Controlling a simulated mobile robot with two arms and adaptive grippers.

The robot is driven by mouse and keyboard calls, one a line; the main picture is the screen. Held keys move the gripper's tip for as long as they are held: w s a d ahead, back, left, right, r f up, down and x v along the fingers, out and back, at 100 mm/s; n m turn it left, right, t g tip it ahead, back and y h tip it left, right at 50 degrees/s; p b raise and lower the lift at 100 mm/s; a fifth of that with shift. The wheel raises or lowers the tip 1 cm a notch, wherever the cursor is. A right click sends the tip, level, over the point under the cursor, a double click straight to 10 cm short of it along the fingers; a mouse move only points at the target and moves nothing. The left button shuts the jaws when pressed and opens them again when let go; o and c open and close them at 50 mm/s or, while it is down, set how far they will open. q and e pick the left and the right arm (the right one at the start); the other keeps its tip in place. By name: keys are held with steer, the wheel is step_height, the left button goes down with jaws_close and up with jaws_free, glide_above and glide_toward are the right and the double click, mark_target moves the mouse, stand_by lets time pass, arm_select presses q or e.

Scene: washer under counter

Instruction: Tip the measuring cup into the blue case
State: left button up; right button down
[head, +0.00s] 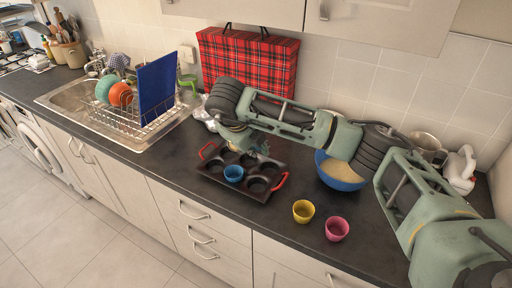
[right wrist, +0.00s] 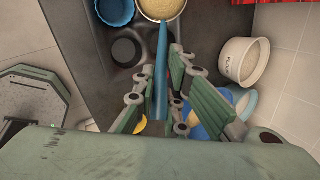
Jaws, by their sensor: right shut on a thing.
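My right gripper (right wrist: 160,82) is shut on the blue handle (right wrist: 162,62) of the measuring cup. The cup's round bowl, with pale beige filling (right wrist: 162,8), shows at the top edge of the right wrist view, partly cut off. In the head view my right gripper (head: 236,136) is over the back of the muffin tin and mostly hides the cup. The blue case (head: 234,173) sits in a front cup of the dark muffin tin (head: 262,194). It also shows in the right wrist view (right wrist: 115,12), left of the measuring cup and apart from it. My left gripper is out of view.
A blue bowl of pale mix (head: 340,175) stands partly behind my right arm. A yellow case (head: 303,211) and a pink case (head: 337,229) stand right of the tin. A dish rack (head: 140,122) is at the left, and a red tartan bag (head: 248,62) against the wall.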

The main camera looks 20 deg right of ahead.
arm_select(q)
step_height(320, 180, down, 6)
steer(key=b, duration=0.5)
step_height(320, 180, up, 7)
steer(key=p, duration=0.6)
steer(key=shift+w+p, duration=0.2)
steer(key=shift+p, duration=0.15)
arm_select(e)
steer(key=s+a+f+t+h, duration=0.2)
steer(key=a+f+t+h, duration=0.1)
steer(key=f+t+h, duration=0.2)
steer(key=shift+s+h, duration=0.15)
steer(key=shift+h, duration=0.95)
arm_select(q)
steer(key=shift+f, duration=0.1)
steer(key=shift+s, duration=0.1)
